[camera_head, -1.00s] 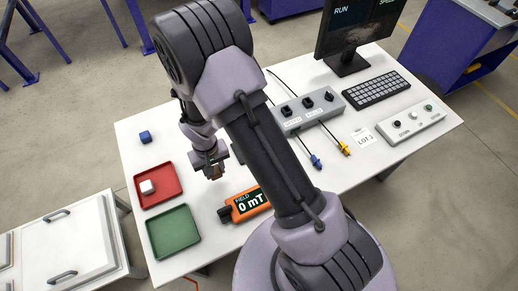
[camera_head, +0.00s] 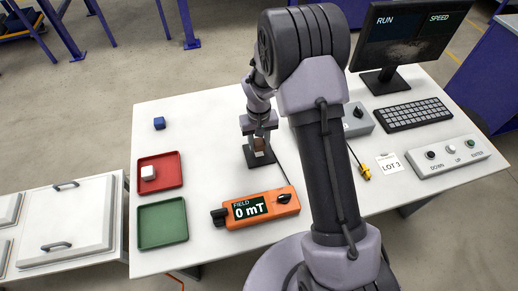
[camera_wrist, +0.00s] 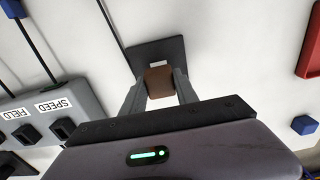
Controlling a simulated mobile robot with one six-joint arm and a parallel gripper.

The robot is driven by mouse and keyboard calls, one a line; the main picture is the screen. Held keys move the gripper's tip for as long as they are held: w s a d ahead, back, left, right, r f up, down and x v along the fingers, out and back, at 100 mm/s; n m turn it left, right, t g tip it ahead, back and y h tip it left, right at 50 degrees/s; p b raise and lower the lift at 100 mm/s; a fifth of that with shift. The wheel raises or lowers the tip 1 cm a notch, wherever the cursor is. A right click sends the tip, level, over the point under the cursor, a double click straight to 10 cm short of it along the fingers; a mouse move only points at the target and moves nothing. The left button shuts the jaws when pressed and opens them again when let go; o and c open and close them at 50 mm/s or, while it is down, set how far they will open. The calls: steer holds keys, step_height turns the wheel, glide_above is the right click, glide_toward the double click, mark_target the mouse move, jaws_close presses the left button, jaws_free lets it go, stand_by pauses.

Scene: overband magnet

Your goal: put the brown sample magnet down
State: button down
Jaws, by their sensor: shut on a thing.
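The brown sample magnet (camera_wrist: 159,82) is between the fingers of my gripper (camera_wrist: 160,92) in the wrist view. My gripper is shut on it. In the head view my gripper (camera_head: 260,146) points down over a dark square pad (camera_head: 251,160) on the white table, and the magnet shows small at the fingertips. The dark pad (camera_wrist: 172,52) also lies just beyond the magnet in the wrist view, with a small white mark on it. I cannot tell whether the magnet touches the pad.
An orange field meter (camera_head: 262,207) reading 0 mT lies in front. A red tray (camera_head: 170,178) with a white cube, a green tray (camera_head: 163,223) and a blue cube (camera_head: 159,123) are at left. A grey switch box (camera_head: 358,117) stands at right, partly behind my arm.

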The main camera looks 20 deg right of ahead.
mark_target(259, 148)
step_height(259, 148, down, 3)
steer(key=shift+f+b, duration=0.15)
steer(key=shift+b, duration=0.55)
steer(key=shift+r, duration=0.2)
steer(key=c, duration=1.4)
jaws_free()
steer(key=shift+f, duration=0.25)
steer(key=o, duration=0.5)
steer(key=shift+c, duration=0.2)
steer(key=shift+r, duration=0.1)
steer(key=shift+r, duration=0.1)
